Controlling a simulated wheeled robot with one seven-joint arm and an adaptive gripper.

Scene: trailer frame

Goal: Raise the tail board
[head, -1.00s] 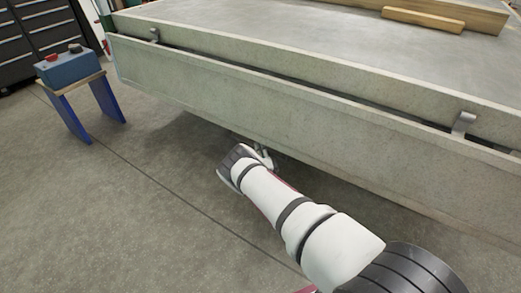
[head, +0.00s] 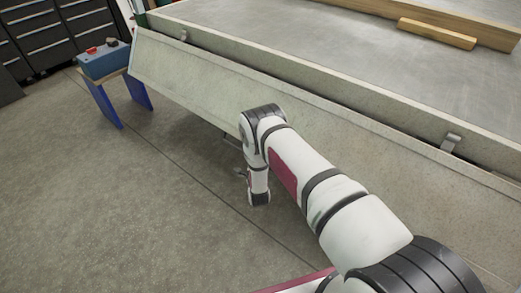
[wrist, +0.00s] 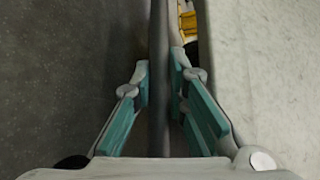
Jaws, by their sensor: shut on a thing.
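The tail board (head: 190,85) is a long pale speckled panel along the near side of the trailer bed. It slopes outward and down from its upper edge, with a dark gap between it and the bed. My gripper (head: 240,172) is beyond and below the board's lower edge, partly hidden by my wrist. In the wrist view, my gripper's teal fingers (wrist: 160,85) are shut on a dark grey bar (wrist: 158,125). A pale speckled surface (wrist: 265,75) runs alongside the bar. How the bar joins the board is hidden.
Two metal catches (head: 183,35) (head: 450,142) stand along the bed's edge. A wooden block (head: 437,33) lies on the trailer bed (head: 330,50). A blue control box (head: 104,60) sits on a blue-legged stool at the left. The floor at lower left is clear.

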